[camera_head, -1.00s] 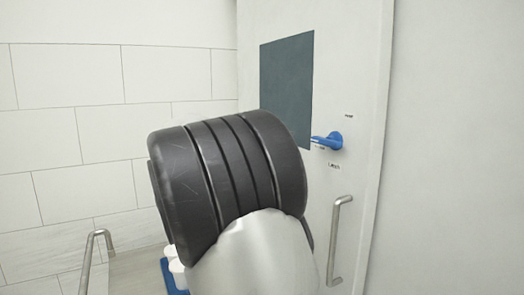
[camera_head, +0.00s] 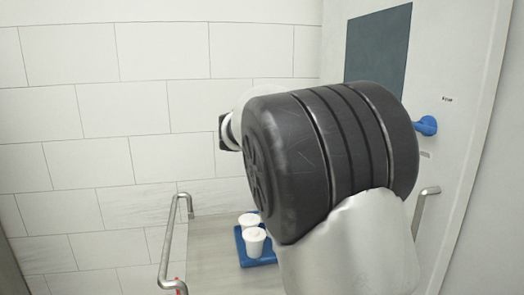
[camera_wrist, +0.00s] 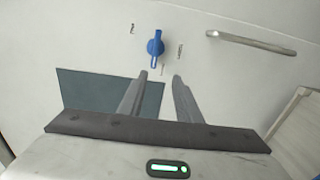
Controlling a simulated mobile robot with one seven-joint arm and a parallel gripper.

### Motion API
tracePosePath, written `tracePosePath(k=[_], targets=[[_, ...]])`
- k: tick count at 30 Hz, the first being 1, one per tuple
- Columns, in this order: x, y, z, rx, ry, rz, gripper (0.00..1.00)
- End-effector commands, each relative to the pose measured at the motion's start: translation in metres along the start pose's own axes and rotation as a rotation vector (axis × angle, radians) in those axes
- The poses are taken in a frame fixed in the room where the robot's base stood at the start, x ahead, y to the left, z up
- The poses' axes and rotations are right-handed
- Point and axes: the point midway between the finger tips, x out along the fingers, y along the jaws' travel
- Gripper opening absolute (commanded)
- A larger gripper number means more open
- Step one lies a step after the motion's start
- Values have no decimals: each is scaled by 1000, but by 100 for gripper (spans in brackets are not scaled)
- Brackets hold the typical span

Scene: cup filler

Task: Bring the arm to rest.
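My gripper (camera_wrist: 160,84) shows in the wrist view with its two grey fingers apart and nothing between them. It faces a pale panel (camera_wrist: 220,80) with a blue lever (camera_wrist: 155,46) and a dark rectangle (camera_wrist: 80,90). The lever lies beyond the fingertips; I cannot tell how far. In the head view my arm fills the middle and hides the fingers. The blue lever (camera_head: 426,125) shows there at the right, just past my arm, on the pale panel (camera_head: 462,60).
A metal handle (camera_head: 426,200) is on the panel at the right. A bent metal rail (camera_head: 172,240) stands at the left of a grey surface (camera_head: 205,262). White cups (camera_head: 254,242) stand on a blue tray (camera_head: 243,258) by my arm. A tiled wall (camera_head: 110,110) is behind.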

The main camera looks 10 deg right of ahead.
Motion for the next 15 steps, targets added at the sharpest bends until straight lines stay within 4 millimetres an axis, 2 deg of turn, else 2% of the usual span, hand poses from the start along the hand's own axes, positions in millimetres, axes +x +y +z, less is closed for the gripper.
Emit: tracePosePath(k=[2, 4, 7, 11, 15], targets=[[14, -6, 19, -5, -1, -103, 31], [25, -24, 44, -12, 7, -253, 31], [25, -58, 89, -2, 44, -525, 31], [-11, -99, 146, 62, 123, -865, 31], [-70, -125, 194, 187, 221, -1159, 31]])
